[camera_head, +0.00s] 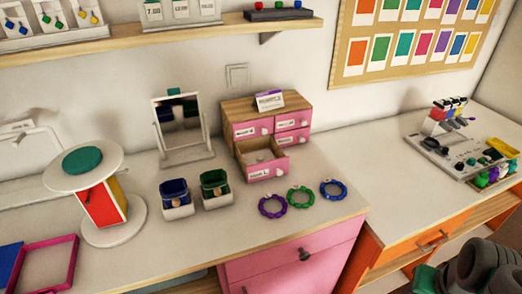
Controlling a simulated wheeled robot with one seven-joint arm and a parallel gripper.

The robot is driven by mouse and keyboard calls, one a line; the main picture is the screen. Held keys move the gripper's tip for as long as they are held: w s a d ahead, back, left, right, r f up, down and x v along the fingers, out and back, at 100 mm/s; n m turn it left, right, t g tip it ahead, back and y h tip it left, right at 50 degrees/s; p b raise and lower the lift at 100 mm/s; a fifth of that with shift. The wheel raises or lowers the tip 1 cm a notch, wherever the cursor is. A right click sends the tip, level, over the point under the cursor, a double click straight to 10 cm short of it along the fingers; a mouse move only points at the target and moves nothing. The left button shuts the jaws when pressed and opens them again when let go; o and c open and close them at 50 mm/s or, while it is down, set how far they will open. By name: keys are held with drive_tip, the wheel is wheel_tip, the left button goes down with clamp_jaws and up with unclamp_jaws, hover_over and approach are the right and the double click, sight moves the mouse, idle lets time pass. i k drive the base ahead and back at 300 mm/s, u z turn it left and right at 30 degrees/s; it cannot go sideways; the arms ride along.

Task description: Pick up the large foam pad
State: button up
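No item is clearly recognizable as the large foam pad. A teal round pad (82,160) lies flat on top of a white round stand (58,181) at the left of the desk; I cannot tell whether it is foam. A flat blue piece (8,260) is cut off at the left edge, and its material is also unclear. Grey rounded links of my arm show at the bottom right corner, with a green part beside them. My gripper's fingers are not visible.
A pink drawer box (238,110) with one drawer pulled out stands by the wall, right of a mirror (182,118). Two small cups (177,210) and several beaded rings (301,196) sit in front. A magenta tray (70,262) is lower left. The right desk's middle is clear.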

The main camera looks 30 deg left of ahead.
sight(256, 157)
drive_tip(key=u, duration=0.75)
drive_tip(key=i, duration=0.9)
drive_tip(key=u, duration=0.9)
